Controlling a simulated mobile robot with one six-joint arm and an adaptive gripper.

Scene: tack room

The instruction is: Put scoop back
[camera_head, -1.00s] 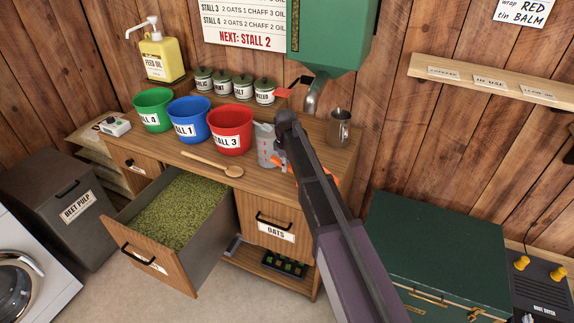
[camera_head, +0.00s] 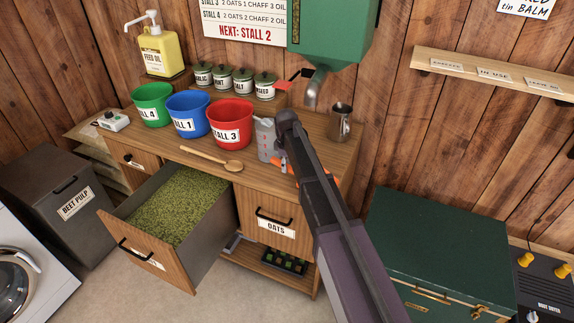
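A grey measuring vessel with markings (camera_head: 265,139), perhaps the scoop, stands on the wooden counter (camera_head: 200,158) just right of the red bucket. My gripper (camera_head: 284,164) points down beside its right side, mostly hidden behind my own arm. I cannot tell whether its fingers touch or hold the vessel. A small orange piece (camera_head: 334,182) shows at the counter edge behind my arm, and I cannot tell what it belongs to. An open drawer of green chaff (camera_head: 200,232) juts out below the counter. The oats drawer (camera_head: 275,211) is closed.
Green (camera_head: 151,104), blue (camera_head: 188,114) and red buckets (camera_head: 230,124) line the counter. A wooden spoon (camera_head: 212,159) lies at its front. A metal jug (camera_head: 340,123) stands right of my arm. The green hopper's spout (camera_head: 316,88) hangs above. A green chest (camera_head: 440,245) stands right.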

